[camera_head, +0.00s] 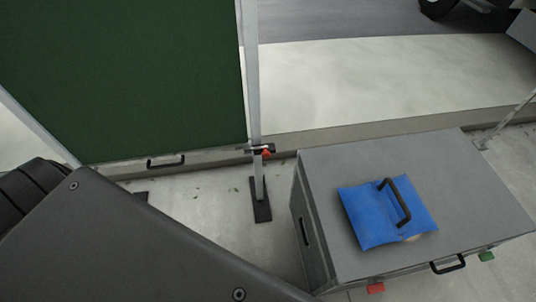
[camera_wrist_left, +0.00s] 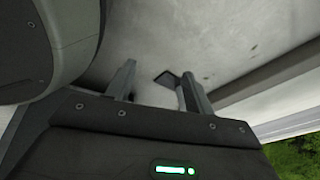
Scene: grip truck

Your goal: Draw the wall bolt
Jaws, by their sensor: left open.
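The bolt (camera_head: 262,151) is a small dark fitting with a red knob, low on the grey upright post at the right edge of the green wall panel (camera_head: 120,75) in the head view. My left gripper (camera_wrist_left: 157,82) shows in the left wrist view with its two fingers apart and nothing between them; pale floor and a dark foot plate (camera_wrist_left: 166,77) lie beyond. My left arm covers the lower left of the head view, and its gripper is hidden there. I cannot make out the bolt in the left wrist view. My right gripper is not in view.
A grey case (camera_head: 320,190) stands right of the post, carrying a blue pouch (camera_head: 372,216) with a black handle. A black handle (camera_head: 166,161) sits at the panel's lower edge. The post's dark foot (camera_head: 262,212) rests on the floor. A concrete curb (camera_head: 375,130) runs behind.

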